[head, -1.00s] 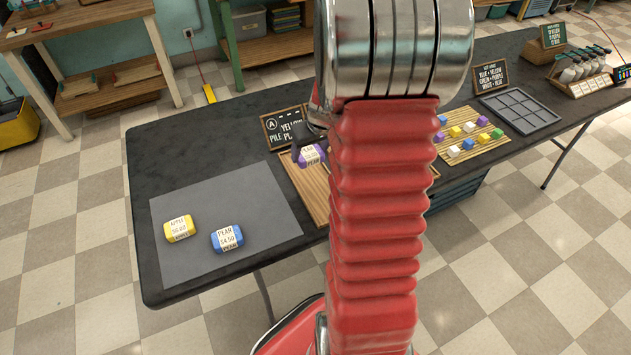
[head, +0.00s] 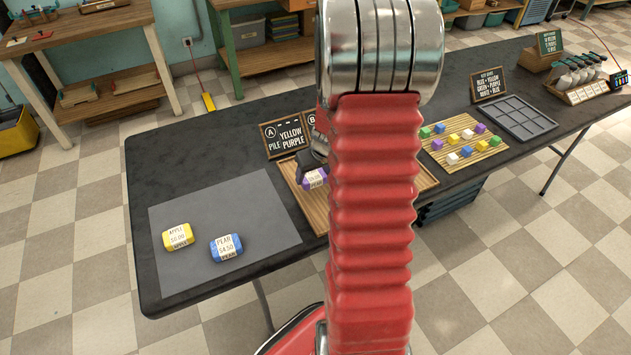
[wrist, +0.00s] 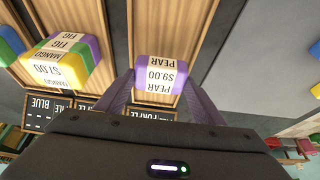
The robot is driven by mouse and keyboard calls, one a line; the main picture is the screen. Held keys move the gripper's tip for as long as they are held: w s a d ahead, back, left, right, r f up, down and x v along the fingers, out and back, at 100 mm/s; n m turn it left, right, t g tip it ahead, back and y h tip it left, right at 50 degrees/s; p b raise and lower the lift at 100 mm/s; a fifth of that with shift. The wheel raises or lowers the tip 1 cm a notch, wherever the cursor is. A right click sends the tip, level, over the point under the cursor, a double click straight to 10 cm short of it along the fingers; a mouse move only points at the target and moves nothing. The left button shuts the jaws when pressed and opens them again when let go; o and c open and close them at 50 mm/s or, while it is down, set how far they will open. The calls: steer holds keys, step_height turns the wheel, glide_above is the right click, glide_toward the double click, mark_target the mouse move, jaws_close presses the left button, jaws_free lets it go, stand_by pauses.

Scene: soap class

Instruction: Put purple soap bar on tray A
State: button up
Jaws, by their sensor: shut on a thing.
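The purple soap bar (head: 314,180) has a white label, which reads PEAR $9.00 in the wrist view (wrist: 160,74). My gripper (head: 311,166) is shut on it, with one finger on each side in the wrist view (wrist: 160,88). Tray A (head: 300,206) is a slatted wooden tray below a black sign (head: 285,136) marked A, with the words pile, yellow and purple. The bar is over tray A in the head view; I cannot tell whether it touches the tray. My arm hides much of the trays' area.
Yellow (head: 178,236) and blue (head: 226,247) soap bars lie on a grey mat (head: 205,210) at left. In the wrist view, a stacked purple, yellow and green soap (wrist: 62,62) stands left of the held bar. Small coloured cubes (head: 467,134) and an empty grid tray (head: 515,118) are at right.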

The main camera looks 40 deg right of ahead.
mark_target(315, 179)
steer(key=shift+f, duration=0.1)
steer(key=shift+f, duration=1.85)
steer(key=o, duration=1.1)
steer(key=shift+o, duration=0.2)
steer(key=v, duration=1.2)
steer(key=shift+a, duration=0.1)
